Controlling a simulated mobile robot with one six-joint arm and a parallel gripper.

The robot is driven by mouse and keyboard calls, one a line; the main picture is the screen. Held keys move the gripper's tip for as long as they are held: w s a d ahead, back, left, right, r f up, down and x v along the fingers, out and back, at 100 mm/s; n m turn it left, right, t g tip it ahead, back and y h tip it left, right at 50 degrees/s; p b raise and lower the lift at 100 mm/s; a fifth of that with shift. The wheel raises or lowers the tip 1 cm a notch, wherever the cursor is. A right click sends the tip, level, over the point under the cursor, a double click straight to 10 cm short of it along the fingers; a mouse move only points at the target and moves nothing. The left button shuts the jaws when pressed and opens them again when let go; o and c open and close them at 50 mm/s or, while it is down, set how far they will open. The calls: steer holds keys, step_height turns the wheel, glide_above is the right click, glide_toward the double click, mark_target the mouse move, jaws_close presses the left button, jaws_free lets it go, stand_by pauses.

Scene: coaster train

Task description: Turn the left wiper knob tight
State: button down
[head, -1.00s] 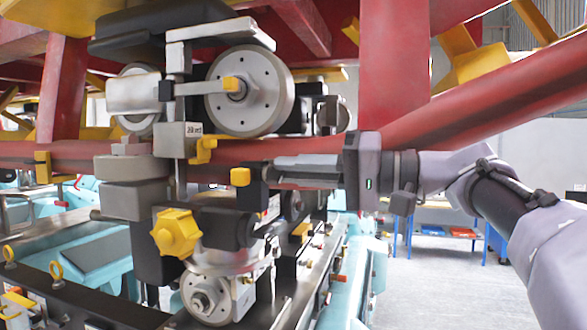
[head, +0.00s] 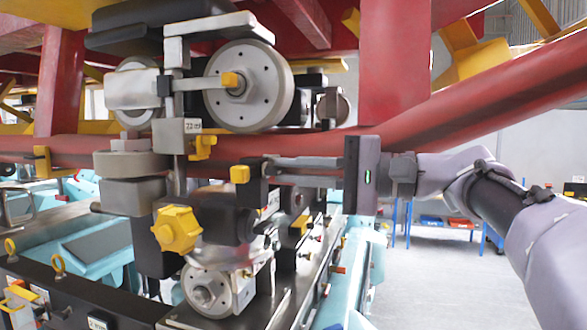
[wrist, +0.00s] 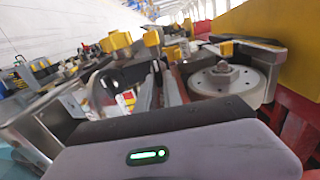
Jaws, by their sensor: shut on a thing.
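My gripper (head: 272,171) comes in from the right in the head view, its fingers pointing left, just under the red rail. Its jaws are shut at a small part beside a black block with a yellow square end (head: 240,174). The held part, which I take for the left wiper knob, is hidden by the fingers and block. A large yellow star-shaped knob (head: 177,229) sits lower left, apart from the fingers.
The red rail (head: 450,105) runs close above my gripper. A large grey wheel (head: 250,87) stands above left, and a smaller lower wheel (head: 208,291) below. A pale wheel with a bolt (wrist: 222,78) is near in the wrist view.

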stand_by(0.4)
steer(key=c, duration=1.5)
jaws_free()
steer(key=b+v, duration=0.3)
steer(key=v, duration=1.4)
steer(key=shift+s+d, duration=0.1)
steer(key=shift+d, duration=0.15)
